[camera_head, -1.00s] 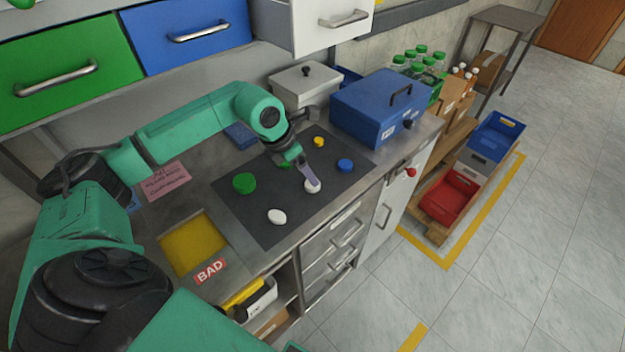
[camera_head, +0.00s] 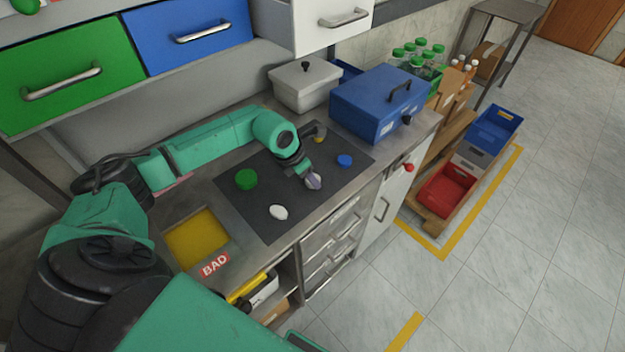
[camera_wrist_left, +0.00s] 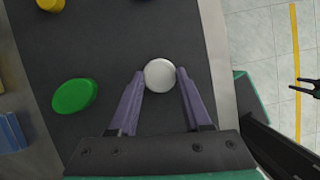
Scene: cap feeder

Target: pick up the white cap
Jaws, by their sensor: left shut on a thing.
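My left gripper (camera_head: 312,180) is low over the dark mat (camera_head: 262,225), with its fingers pointing toward the front edge. It is shut on a white cap (camera_wrist_left: 159,74), which sits between the two purple fingertips in the left wrist view. In the head view that cap (camera_head: 316,183) is partly hidden by the fingers. Whether it still touches the mat is hard to tell. A second white cap (camera_head: 278,212) lies on the mat nearer the front left.
A green cap (camera_head: 246,179), a blue cap (camera_head: 344,160) and a partly hidden yellow cap (camera_head: 319,140) are on the mat. A yellow "BAD" area (camera_head: 196,240) is at the left. A blue box (camera_head: 375,108) and a grey lidded container (camera_head: 304,88) stand behind.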

